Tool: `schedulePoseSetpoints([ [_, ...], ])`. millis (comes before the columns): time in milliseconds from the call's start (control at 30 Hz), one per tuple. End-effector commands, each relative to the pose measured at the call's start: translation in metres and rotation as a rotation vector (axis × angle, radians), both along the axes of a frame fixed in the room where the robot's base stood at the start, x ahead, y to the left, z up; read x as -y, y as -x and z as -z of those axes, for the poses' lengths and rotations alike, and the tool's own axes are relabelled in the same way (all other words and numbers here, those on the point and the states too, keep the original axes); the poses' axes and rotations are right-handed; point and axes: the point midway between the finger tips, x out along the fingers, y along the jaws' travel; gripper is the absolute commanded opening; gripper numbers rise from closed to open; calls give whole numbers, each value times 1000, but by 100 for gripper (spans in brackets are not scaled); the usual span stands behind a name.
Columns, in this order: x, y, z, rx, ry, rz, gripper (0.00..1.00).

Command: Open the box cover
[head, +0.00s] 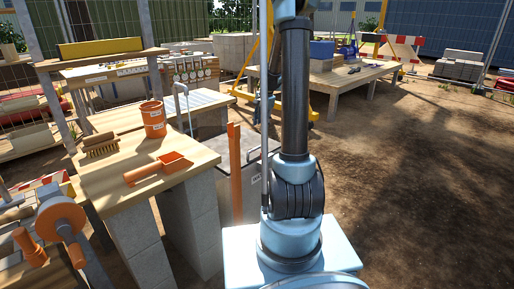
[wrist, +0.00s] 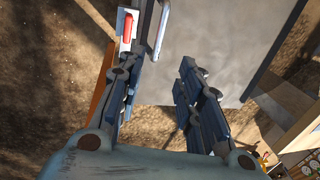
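A grey box with a dark flat cover (head: 257,147) stands behind my arm in the head view. My arm hides its right part, and the cover looks shut. In the wrist view a broad grey surface (wrist: 215,45), probably this box, fills the upper middle. A bent metal handle (wrist: 161,28) shows at its left edge, beside a white piece with a red part (wrist: 127,26). My gripper (wrist: 163,72) is open, its fingers apart with nothing held between them. The handle lies near the left finger; I cannot tell whether they touch.
An upright orange post (head: 235,165) stands close to the box's left. Another table (head: 345,77) stands behind. Open dirt ground (head: 430,180) lies to the right.

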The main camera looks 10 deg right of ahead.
Motion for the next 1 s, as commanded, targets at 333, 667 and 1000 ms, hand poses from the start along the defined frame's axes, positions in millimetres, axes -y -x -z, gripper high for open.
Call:
schedulePoseSetpoints([
  [333,-6,-9,54,0,0,-1,33],
  [667,-11,-16,100,0,0,-1,33],
  [1000,-16,-22,134,0,0,-1,33],
])
